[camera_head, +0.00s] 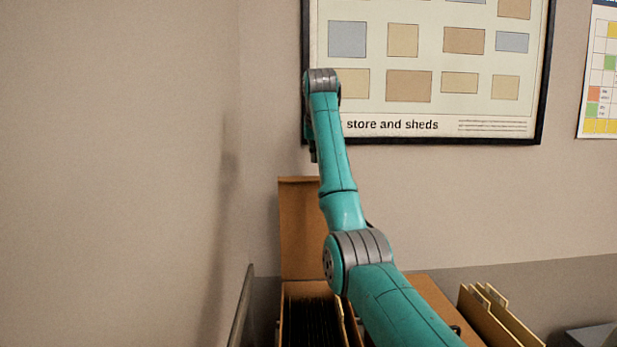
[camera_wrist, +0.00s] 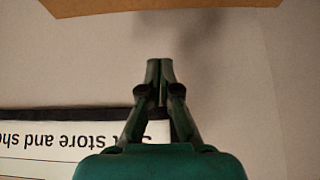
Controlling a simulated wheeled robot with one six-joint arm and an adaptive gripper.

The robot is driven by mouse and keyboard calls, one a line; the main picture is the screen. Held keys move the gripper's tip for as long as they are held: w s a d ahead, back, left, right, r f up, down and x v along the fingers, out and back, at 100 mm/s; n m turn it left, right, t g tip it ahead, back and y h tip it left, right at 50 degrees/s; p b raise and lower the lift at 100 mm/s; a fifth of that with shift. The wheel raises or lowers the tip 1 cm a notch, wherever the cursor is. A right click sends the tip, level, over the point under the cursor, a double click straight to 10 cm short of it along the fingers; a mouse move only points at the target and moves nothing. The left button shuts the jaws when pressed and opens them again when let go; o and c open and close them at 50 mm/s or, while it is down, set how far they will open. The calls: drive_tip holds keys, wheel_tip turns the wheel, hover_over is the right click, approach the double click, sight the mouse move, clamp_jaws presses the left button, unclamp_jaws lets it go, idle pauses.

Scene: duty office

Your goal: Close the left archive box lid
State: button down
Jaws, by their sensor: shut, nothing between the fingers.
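The left archive box (camera_head: 347,318) stands at the bottom middle of the head view, with dark files inside. Its brown lid (camera_head: 299,225) is open and stands upright at the back, near the wall; my arm covers part of its right side. The lid's edge also shows along the top of the wrist view (camera_wrist: 160,8). My gripper (camera_wrist: 160,64) is shut and empty, its fingertips apart from the lid in the wrist view. In the head view the fingers are mostly hidden by my arm, above the lid.
A second box with a brown top (camera_head: 432,296) stands to the right, partly behind my arm. A tan folder holder (camera_head: 492,322) is further right. A framed poster (camera_head: 430,133) hangs on the wall behind. A dark rail (camera_head: 241,306) stands left of the box.

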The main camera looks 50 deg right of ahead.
drive_tip(key=x, duration=1)
drive_tip(key=shift+s+a+f, duration=0.3)
drive_tip(key=shift+s+a, duration=0.35)
drive_tip(key=shift+a, duration=0.1)
drive_tip(key=shift+s+a+f, duration=0.25)
drive_tip(key=shift+s+a, duration=0.4)
drive_tip(key=shift+a, duration=0.1)
drive_tip(key=shift+a, duration=0.1)
